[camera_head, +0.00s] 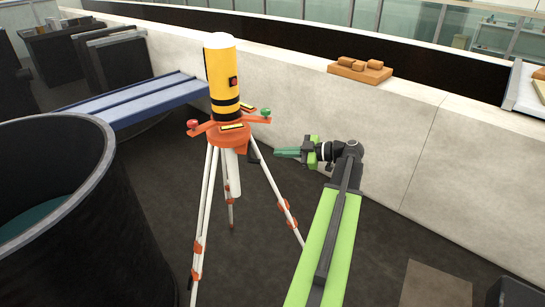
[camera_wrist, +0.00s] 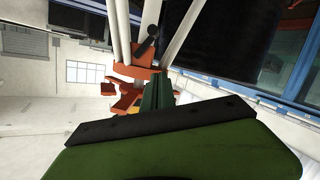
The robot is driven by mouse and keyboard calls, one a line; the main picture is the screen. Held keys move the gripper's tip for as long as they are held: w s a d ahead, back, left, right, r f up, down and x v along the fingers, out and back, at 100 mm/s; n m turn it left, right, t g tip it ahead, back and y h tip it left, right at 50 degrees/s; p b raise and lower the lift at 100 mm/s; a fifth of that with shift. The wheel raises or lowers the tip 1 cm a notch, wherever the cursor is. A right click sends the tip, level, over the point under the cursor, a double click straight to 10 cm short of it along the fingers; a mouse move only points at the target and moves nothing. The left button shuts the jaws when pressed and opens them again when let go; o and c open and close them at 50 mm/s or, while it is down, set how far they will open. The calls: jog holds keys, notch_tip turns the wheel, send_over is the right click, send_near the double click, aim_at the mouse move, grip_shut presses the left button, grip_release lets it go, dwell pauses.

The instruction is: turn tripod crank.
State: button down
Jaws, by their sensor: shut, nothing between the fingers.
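The tripod (camera_head: 228,133) stands upright, with white legs and an orange head. A yellow cylinder (camera_head: 221,70) with black bands sits on top. A dark crank (camera_head: 255,149) hangs at the right of the head. In the wrist view the crank (camera_wrist: 147,44) shows as a black arm with a round knob, beside the orange head (camera_wrist: 133,71), which appears upside down. My gripper (camera_head: 277,152) is shut and empty, its green fingers pointing left towards the crank, apparently with a small gap. In the wrist view my gripper (camera_wrist: 158,88) lies just below the crank; contact cannot be told.
A large black tub (camera_head: 60,200) stands at the left front. A blue beam (camera_head: 135,101) runs behind the tripod. A pale low wall (camera_head: 390,130) stands behind my gripper, with a wooden board and blocks (camera_head: 359,70) on it. The dark floor right of the tripod is mostly clear.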

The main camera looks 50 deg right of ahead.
jog(key=w+a+f+b, duration=0.1)
jog(key=w+f+b, duration=0.4)
jog(key=w, duration=0.3)
jog(key=shift+w+a+f, duration=0.2)
jog(key=shift+a+f, duration=0.05)
jog(key=shift+f, duration=0.05)
